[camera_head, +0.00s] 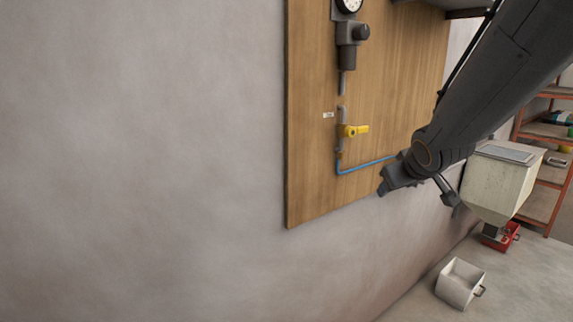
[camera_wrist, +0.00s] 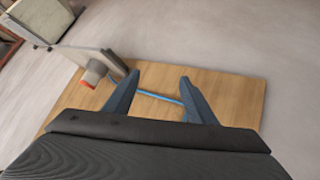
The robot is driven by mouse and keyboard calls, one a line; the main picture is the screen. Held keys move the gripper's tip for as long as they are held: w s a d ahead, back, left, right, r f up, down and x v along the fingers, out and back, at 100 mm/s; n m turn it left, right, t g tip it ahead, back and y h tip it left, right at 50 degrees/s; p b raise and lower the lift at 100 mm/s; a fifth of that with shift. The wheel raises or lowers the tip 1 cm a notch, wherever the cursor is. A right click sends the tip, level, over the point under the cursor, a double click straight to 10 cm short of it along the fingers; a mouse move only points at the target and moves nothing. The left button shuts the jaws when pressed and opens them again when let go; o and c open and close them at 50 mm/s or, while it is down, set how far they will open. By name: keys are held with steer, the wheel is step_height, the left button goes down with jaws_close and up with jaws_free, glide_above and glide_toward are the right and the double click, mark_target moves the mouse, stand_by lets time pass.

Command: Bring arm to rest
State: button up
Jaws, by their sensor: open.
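My gripper (camera_wrist: 159,78) is open and empty in the wrist view, its two dark fingers spread apart. The wooden wall board (camera_wrist: 232,95) lies beyond them, and a thin blue hose (camera_wrist: 158,96) shows between them. In the head view my arm reaches in from the upper right. My gripper (camera_head: 420,190) hangs at the lower right of the board (camera_head: 312,170), near the right end of the blue hose (camera_head: 365,166). I cannot tell whether it touches the board or the hose.
The board carries a yellow valve handle (camera_head: 355,130) and a gauge (camera_head: 349,4). At right are a cream hopper (camera_head: 492,188), a red box (camera_head: 513,234), a white open bin (camera_head: 459,284) and an orange shelf rack (camera_head: 550,135). Bare wall fills the left.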

steer(key=s+a+f+m+g, duration=0.1)
steer(key=s+a+f+g, duration=0.1)
steer(key=s+f, duration=0.3)
steer(key=s+a+f+m+g, duration=0.1)
steer(key=s+a+f+g, duration=0.2)
steer(key=s+f, duration=0.3)
steer(key=s+a+f+m+g+y, duration=0.1)
steer(key=s+a+f+g, duration=0.2)
steer(key=s, duration=1)
step_height(320, 180, down, 3)
steer(key=shift+s+a+r+g, duration=0.15)
steer(key=shift+s+r+g, duration=0.05)
steer(key=shift+g, duration=0.4)
stand_by(0.8)
